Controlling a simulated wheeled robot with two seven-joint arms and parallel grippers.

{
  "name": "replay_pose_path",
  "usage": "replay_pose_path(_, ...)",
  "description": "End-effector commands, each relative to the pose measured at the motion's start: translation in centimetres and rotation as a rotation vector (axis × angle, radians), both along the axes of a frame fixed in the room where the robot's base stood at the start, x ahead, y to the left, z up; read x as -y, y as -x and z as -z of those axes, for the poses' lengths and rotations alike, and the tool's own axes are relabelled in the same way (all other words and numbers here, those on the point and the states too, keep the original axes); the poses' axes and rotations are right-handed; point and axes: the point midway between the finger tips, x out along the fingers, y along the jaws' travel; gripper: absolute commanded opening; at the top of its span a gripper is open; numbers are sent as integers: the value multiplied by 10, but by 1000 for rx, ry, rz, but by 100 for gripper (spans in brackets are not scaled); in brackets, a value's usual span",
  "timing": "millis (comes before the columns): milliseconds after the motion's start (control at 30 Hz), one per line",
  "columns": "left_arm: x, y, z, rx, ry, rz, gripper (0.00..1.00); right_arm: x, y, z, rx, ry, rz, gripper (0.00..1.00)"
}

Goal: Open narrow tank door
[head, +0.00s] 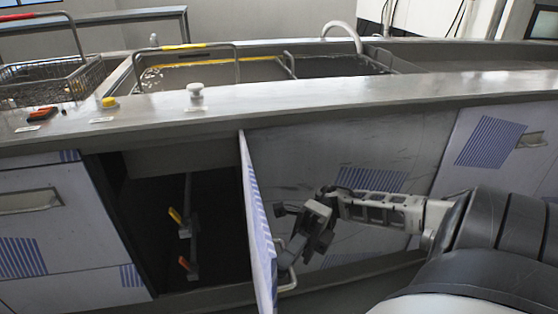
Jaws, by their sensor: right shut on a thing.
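The narrow tank door (258,215) is white with blue stripes. It stands swung out from the cabinet front, seen almost edge-on, with a dark opening (150,215) to its left. Its pale bar handle (288,285) is on the face turned to the right. My right gripper (287,258) reaches in from the right and is shut on the door handle; its fingertips are partly hidden against the door. My left gripper is not in view.
Above runs a steel counter (300,102) with knobs, tanks and a wire basket (50,80).

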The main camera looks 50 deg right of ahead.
Motion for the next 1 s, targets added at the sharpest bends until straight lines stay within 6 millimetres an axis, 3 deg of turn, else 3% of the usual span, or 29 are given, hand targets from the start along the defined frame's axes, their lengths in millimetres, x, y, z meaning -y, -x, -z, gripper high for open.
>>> replay_pose_path(500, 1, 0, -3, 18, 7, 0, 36, 3, 0, -1, 1, 1, -19, 0)
replay_pose_path(533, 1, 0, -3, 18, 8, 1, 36, 3, 0, -1, 1, 1, -19, 18)
replay_pose_path(833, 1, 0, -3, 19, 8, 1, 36, 4, 0, 0, 1, 1, -18, 19)
replay_pose_path(1000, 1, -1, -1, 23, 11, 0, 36, 21, -4, 3, 1, 3, -17, 19)
